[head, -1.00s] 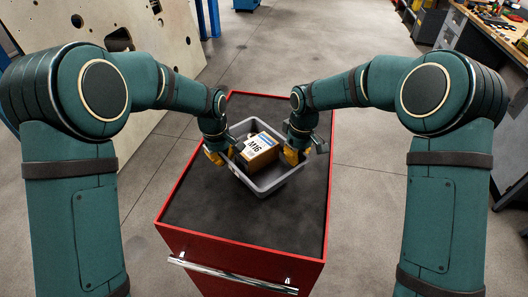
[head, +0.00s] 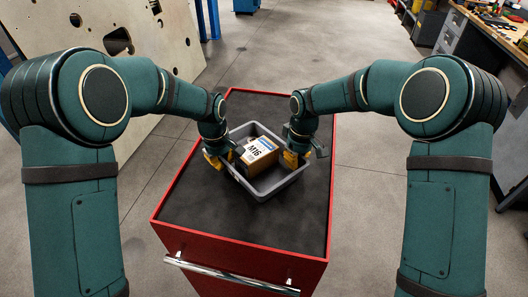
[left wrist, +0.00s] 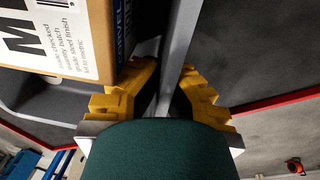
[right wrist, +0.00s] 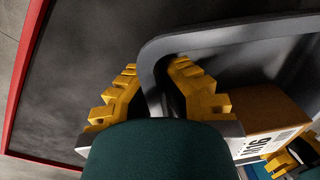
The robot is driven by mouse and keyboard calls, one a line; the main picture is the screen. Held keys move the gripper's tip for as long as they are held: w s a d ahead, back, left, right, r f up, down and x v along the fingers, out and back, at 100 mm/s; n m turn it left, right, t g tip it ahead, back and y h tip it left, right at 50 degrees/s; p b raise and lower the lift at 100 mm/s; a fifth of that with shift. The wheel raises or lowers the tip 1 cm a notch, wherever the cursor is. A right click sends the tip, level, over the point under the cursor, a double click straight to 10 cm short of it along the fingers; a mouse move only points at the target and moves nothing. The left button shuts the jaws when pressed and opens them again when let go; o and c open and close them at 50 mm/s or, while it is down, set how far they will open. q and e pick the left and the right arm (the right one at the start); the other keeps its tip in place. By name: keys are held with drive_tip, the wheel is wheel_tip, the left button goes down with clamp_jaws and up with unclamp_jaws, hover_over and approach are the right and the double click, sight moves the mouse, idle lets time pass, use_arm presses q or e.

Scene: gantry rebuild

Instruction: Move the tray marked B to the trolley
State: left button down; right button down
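A grey tray (head: 285,184) is over the black top of a red trolley (head: 290,222), apparently resting on it. No letter B is legible on the tray. A cardboard box (head: 262,157) labelled M16 lies inside. My left gripper (head: 216,160) is at the tray's left wall; its yellow fingers (left wrist: 170,75) are on either side of that wall with a gap showing. My right gripper (head: 293,160) is at the right side; its fingers (right wrist: 154,70) straddle the wall near a rounded corner, also apart. The tray's underside is hidden.
The trolley top is bare in front of and behind the tray. A metal handle (head: 230,275) runs along its front. A pale panel with holes (head: 100,70) stands at left. A workbench with tools (head: 490,30) is at right. The floor beyond is open.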

use_arm(q)
drive_tip(key=shift+f+b, duration=0.6)
drive_tip(key=shift+f, duration=0.1)
use_arm(e)
drive_tip(key=shift+f, duration=0.75)
use_arm(q)
drive_tip(key=c, duration=1.6)
unclamp_jaws()
drive_tip(key=shift+f, duration=0.1)
drive_tip(key=shift+c, duration=0.2)
use_arm(e)
drive_tip(key=c, duration=1.6)
unclamp_jaws()
drive_tip(key=shift+f, duration=0.1)
drive_tip(key=shift+c, duration=0.2)
use_arm(q)
drive_tip(key=o, duration=0.5)
use_arm(e)
drive_tip(key=o, duration=0.5)
use_arm(q)
wheel_tip(320, 180, up, 12)
drive_tip(key=shift+s+a, duration=0.3)
drive_tip(key=shift+a, duration=0.05)
use_arm(e)
wheel_tip(320, 180, up, 12)
drive_tip(key=shift+w+d, duration=0.3)
drive_tip(key=shift+d, duration=0.1)
